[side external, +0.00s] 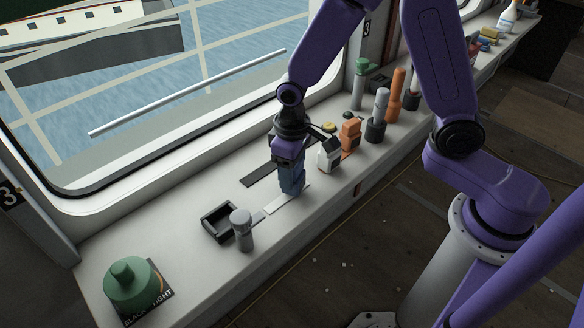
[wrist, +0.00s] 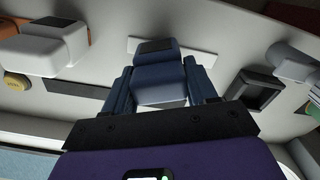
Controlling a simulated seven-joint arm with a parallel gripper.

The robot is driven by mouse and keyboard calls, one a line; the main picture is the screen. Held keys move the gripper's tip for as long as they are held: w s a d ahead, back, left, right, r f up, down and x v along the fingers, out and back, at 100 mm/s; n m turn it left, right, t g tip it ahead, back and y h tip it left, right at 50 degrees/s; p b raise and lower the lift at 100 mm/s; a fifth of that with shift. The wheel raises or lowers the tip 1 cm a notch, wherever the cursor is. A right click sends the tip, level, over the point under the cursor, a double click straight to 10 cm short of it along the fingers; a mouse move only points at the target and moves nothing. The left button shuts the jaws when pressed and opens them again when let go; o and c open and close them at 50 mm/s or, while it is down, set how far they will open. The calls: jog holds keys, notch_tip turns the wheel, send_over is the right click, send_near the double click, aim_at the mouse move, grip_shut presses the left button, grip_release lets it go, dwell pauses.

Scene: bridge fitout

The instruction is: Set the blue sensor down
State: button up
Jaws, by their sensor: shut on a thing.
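The blue sensor (side external: 292,181) is held between the two fingers of my gripper (side external: 289,168), low over the white sill. Its lower end is close to a white strip (side external: 280,203); I cannot tell whether it touches the surface. In the wrist view the blue sensor (wrist: 158,72) sits between both blue fingers of my gripper (wrist: 160,88), with its dark top patch facing the camera. Part of the white strip (wrist: 135,44) shows behind it. A dark strip (side external: 259,175) lies on the sill on the window side.
A white sensor (side external: 328,158) and an orange one (side external: 350,132) stand close on the right. A black tray (side external: 219,222) and grey knobbed post (side external: 242,232) are on the left, with a green bell-shaped thing (side external: 130,287) beyond. Upright cylinders (side external: 376,128) stand farther right.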

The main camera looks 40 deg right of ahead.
jog(key=shift+f, duration=0.4)
jog(key=o, duration=1.3)
jog(key=shift+c, duration=0.2)
notch_tip(320, 180, up, 17)
jog(key=s+d+f+n, duration=0.2)
jog(key=s+d+n, duration=0.2)
jog(key=s, duration=0.6)
jog(key=s+d+f+n, duration=0.2)
jog(key=s+d+n, duration=0.2)
jog(key=s, duration=0.7)
jog(key=shift+s+d+f, duration=0.15)
jog(key=shift+s+d, duration=0.15)
jog(key=shift+d, duration=0.6)
